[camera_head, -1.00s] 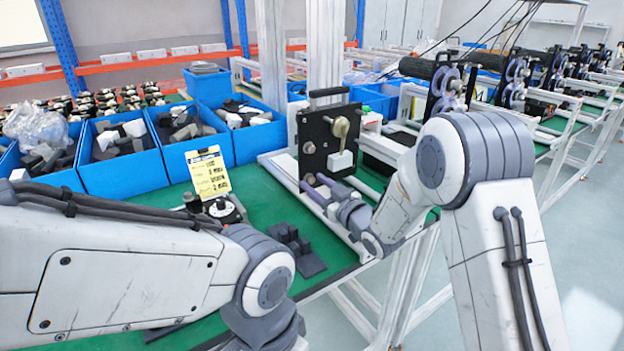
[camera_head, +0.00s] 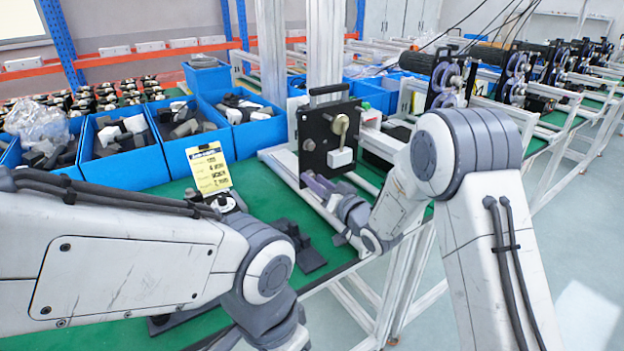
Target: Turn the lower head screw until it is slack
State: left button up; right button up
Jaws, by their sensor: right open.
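The head is a black plate (camera_head: 318,125) with a carrying handle on top, standing on the pale rail frame beside the green bench. A brass-coloured knob (camera_head: 340,125) and a white block (camera_head: 340,158) are on its face. A small round screw-like part (camera_head: 309,145) shows at the plate's left side. I cannot tell for sure which part is the lower head screw; the lower edge is partly hidden by my gripper. My right gripper (camera_head: 318,185) is open, its purple-grey fingers pointing at the plate's lower edge. Contact cannot be made out. My left gripper is out of view.
Blue bins (camera_head: 125,165) with grey and white parts line the back of the green bench (camera_head: 185,190). A yellow card (camera_head: 209,169) stands before them. Dark blocks (camera_head: 302,245) lie left of my right gripper. Similar machines (camera_head: 450,80) stand farther right.

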grip_shut()
jog(key=n+b, duration=0.9)
jog(key=shift+n, duration=0.4)
grip_release()
